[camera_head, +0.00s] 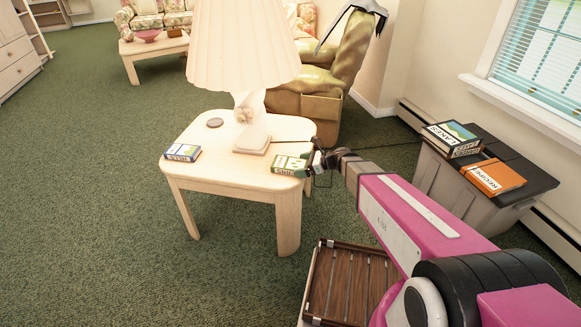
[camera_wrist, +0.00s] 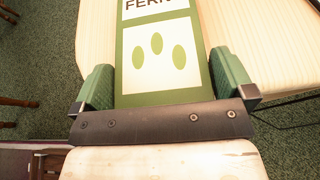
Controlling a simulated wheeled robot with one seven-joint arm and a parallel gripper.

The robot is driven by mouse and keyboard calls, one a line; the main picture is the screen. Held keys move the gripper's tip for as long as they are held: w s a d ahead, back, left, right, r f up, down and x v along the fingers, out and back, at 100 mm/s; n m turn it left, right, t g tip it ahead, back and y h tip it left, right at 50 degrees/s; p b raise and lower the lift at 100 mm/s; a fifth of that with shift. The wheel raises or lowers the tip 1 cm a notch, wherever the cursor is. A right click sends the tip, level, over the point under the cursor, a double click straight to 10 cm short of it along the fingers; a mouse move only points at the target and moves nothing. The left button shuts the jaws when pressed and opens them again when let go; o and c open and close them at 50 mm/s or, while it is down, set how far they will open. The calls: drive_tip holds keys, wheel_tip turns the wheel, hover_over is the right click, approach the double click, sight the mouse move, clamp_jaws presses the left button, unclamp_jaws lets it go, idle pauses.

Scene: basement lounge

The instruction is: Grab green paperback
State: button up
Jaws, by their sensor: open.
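The green paperback (camera_head: 289,165) lies on the right front edge of the pale wooden side table (camera_head: 225,184). In the wrist view the paperback (camera_wrist: 122,55) is green with a white panel of leaf shapes and a title reading "FERN", partly cut off by the frame. My gripper (camera_head: 314,163) is at the book's right end. In the wrist view my gripper (camera_wrist: 163,84) is open, with one green-padded finger on each side of the book's near end. A small gap shows at each side; I cannot tell whether the fingers are low enough to span its thickness.
A lamp (camera_head: 246,50) stands on the table, with a dark round disc (camera_head: 215,122) and a blue book (camera_head: 183,152) to its left. Carpet at left is clear.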

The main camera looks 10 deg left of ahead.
drive_tip(key=shift+a+f, duration=0.15)
drive_tip(key=shift+a, duration=0.2)
drive_tip(key=c, duration=0.7)
drive_tip(key=shift+o, duration=0.2)
